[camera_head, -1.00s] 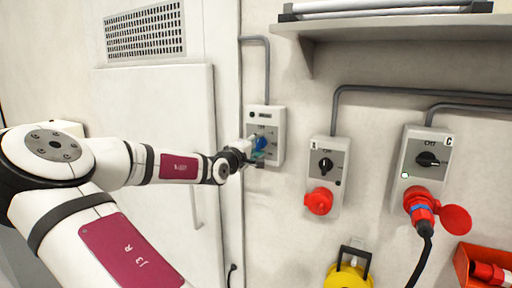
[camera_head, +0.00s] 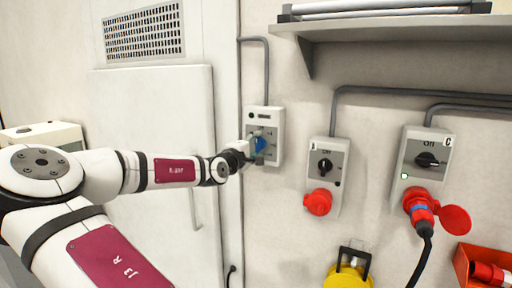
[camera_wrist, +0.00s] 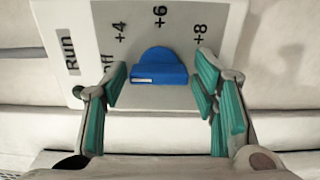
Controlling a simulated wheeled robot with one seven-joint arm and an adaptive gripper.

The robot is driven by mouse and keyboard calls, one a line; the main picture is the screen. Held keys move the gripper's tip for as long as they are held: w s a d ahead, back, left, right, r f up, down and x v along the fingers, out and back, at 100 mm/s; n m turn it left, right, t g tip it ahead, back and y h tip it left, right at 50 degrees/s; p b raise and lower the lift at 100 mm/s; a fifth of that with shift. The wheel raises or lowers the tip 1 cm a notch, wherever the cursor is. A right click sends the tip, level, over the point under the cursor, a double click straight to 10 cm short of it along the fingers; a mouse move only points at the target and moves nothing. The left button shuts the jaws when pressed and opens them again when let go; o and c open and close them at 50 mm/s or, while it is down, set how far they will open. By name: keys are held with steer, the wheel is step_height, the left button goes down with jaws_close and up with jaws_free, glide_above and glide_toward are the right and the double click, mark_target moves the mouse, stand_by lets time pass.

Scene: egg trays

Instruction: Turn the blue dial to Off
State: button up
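The blue dial (camera_wrist: 158,66) sits on the face of a light control box (camera_head: 279,126) on the wall. In the wrist view its white mark is at its lower left, pointing left toward the partly hidden "Off" label (camera_wrist: 107,64). My gripper (camera_wrist: 162,80) is open, with one teal finger on each side of the dial. A narrow gap shows between each finger and the dial, so I see no firm grip. The labels +4, +6 and +8 curve above the dial. In the head view the gripper (camera_head: 258,148) partly covers the dial (camera_head: 259,144).
Two switch boxes with black knobs stand to the right, the nearer one (camera_head: 327,160) with a red socket and the farther one (camera_head: 427,157) with a red plug. A grey shelf (camera_head: 400,27) hangs above. A white cabinet door (camera_head: 160,140) is behind my arm.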

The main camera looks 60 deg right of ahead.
stand_by(0.3)
steer(key=s+a, duration=0.1)
steer(key=a, duration=1.1)
stand_by(0.4)
